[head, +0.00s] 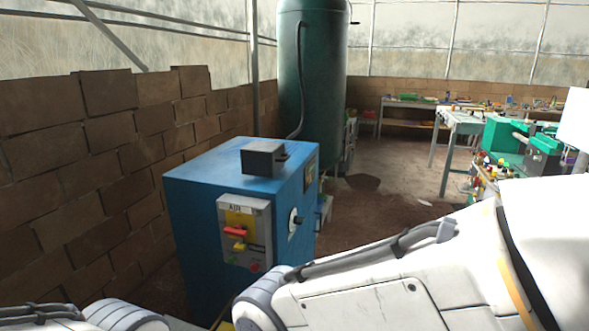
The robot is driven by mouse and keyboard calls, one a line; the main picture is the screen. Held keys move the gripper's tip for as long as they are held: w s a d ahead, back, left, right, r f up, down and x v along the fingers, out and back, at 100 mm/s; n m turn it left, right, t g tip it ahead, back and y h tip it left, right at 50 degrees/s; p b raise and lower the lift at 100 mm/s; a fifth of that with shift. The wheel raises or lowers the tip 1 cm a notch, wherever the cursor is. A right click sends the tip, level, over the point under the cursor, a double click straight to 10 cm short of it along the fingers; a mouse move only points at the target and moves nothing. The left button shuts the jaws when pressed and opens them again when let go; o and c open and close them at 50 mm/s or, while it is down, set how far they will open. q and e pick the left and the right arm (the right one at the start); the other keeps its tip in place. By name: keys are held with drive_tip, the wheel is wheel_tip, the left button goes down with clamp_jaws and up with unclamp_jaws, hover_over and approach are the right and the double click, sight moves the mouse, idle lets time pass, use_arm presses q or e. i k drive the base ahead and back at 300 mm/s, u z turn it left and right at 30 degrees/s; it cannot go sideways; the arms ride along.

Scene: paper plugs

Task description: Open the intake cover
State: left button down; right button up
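A blue machine cabinet (203,218) stands left of centre. A dark grey box-like piece (262,158) with a small black projection on its right side sits on the cabinet's top. It looks closed and may be the intake cover; I cannot tell for sure. The cabinet's front has a grey control panel (230,218) with a red handle, a yellow part and coloured buttons. A round white dial with a dark knob (295,220) is on its right face. My white arm links fill the lower right and lower left edges. Neither gripper is in view.
A tall green tank (312,80) with a hose stands behind the cabinet. A brick wall (100,165) runs close along the left. Cluttered benches (460,122) and green equipment (503,136) stand at the right. Open brown floor (385,205) lies between.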

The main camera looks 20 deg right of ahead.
sight(259, 158)
drive_tip(key=k, duration=0.45)
drive_tip(key=z, duration=1.65)
drive_tip(key=i, duration=1.45)
drive_tip(key=u, duration=1.4)
